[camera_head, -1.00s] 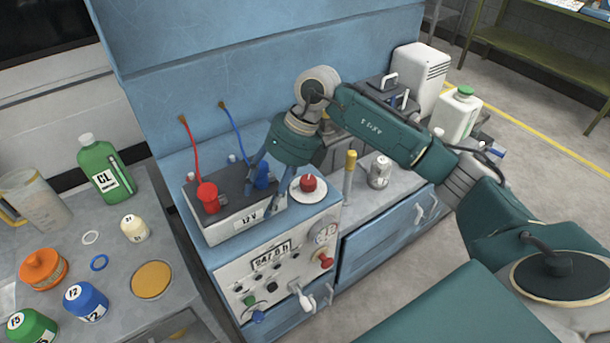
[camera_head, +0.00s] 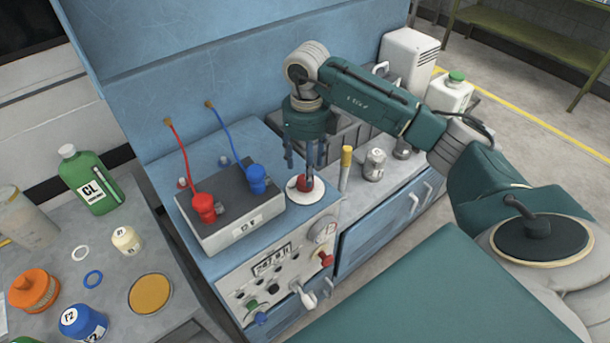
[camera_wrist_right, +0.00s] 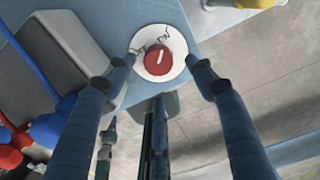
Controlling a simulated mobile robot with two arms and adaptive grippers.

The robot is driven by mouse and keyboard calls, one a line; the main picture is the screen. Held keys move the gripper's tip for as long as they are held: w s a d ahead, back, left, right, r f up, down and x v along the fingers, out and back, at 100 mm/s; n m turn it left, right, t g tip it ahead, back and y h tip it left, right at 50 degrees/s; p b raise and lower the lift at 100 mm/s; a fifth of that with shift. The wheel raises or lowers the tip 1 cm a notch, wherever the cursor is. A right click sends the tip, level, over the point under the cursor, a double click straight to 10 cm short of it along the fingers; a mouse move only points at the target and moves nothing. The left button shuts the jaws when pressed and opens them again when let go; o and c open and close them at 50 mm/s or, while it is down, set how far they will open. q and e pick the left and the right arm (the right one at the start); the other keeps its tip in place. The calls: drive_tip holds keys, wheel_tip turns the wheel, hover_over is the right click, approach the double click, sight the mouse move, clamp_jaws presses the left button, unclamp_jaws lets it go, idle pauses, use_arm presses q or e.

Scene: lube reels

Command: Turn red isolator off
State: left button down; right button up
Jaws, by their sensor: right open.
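The red isolator (camera_head: 305,184) is a round red knob on a white disc, on top of the blue cabinet at its front right corner. In the right wrist view the red knob (camera_wrist_right: 158,58) has a white mark on it, and the white disc (camera_wrist_right: 146,71) carries dark lettering. My right gripper (camera_head: 306,168) points down over the knob in the head view, its fingers partly hiding it. In the wrist view my right gripper (camera_wrist_right: 160,75) is open, with fingertips apart on either side of the knob and nothing held. My left gripper is not in view.
A battery (camera_head: 232,215) with red and blue clamps sits left of the isolator. A yellow-topped cylinder (camera_head: 345,168) and a metal canister (camera_head: 374,165) stand close on the right. The control panel (camera_head: 285,268) is below. A bench with bottles is at the left.

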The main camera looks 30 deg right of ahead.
drive_tip(key=f, duration=0.2)
drive_tip(key=f+p, duration=0.1)
drive_tip(key=f, duration=0.1)
drive_tip(key=shift+w+f, duration=0.2)
drive_tip(key=shift+f, duration=0.75)
drive_tip(key=c, duration=1)
drive_tip(key=shift+c, duration=0.7)
drive_tip(key=n+b, duration=0.3)
drive_tip(key=shift+w+f+n, duration=0.1)
drive_tip(key=shift+f+n, duration=0.1)
drive_tip(key=shift+n, duration=0.1)
drive_tip(key=n+b, duration=0.7)
drive_tip(key=n, duration=0.3)
drive_tip(key=shift+r+b, duration=0.1)
drive_tip(key=shift+b, duration=0.3)
use_arm(q)
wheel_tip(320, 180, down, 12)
drive_tip(key=b, duration=0.2)
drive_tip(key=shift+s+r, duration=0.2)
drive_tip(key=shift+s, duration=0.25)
use_arm(e)
drive_tip(key=shift+r+n, duration=0.15)
drive_tip(key=shift+n, duration=2.05)
